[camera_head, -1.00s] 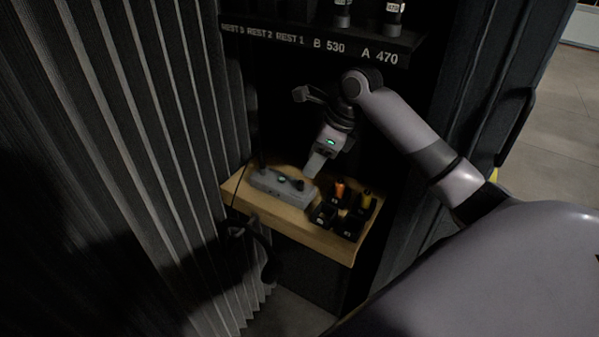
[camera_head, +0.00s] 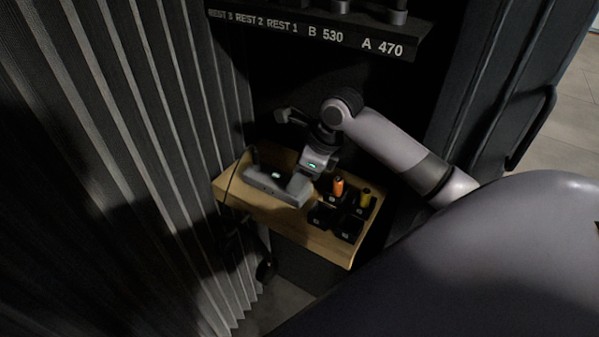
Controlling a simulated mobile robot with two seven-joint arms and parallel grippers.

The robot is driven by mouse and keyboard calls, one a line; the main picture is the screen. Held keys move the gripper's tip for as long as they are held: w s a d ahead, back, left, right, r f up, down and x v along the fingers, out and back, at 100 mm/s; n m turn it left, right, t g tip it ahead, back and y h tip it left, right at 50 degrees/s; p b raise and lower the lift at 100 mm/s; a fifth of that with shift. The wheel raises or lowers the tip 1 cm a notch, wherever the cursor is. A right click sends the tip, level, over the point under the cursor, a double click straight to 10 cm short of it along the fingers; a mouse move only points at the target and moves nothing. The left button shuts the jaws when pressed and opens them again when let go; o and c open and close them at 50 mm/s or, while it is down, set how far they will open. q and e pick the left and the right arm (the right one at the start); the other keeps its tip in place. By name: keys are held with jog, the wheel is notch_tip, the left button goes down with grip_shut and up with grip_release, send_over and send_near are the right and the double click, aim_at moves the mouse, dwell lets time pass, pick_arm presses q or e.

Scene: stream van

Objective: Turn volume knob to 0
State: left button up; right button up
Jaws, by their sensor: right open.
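The gripper is open. My left gripper is not in view.
The wooden shelf (camera_head: 255,203) also holds black holders (camera_head: 322,216) with an orange item (camera_head: 338,187) and a yellow item (camera_head: 365,197). A labelled dark ledge (camera_head: 300,31) is above. A pleated curtain (camera_head: 130,150) stands at left. A dark cable hangs from the shelf's left side.

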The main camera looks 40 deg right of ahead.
jog(key=shift+c, duration=0.2)
grip_shut()
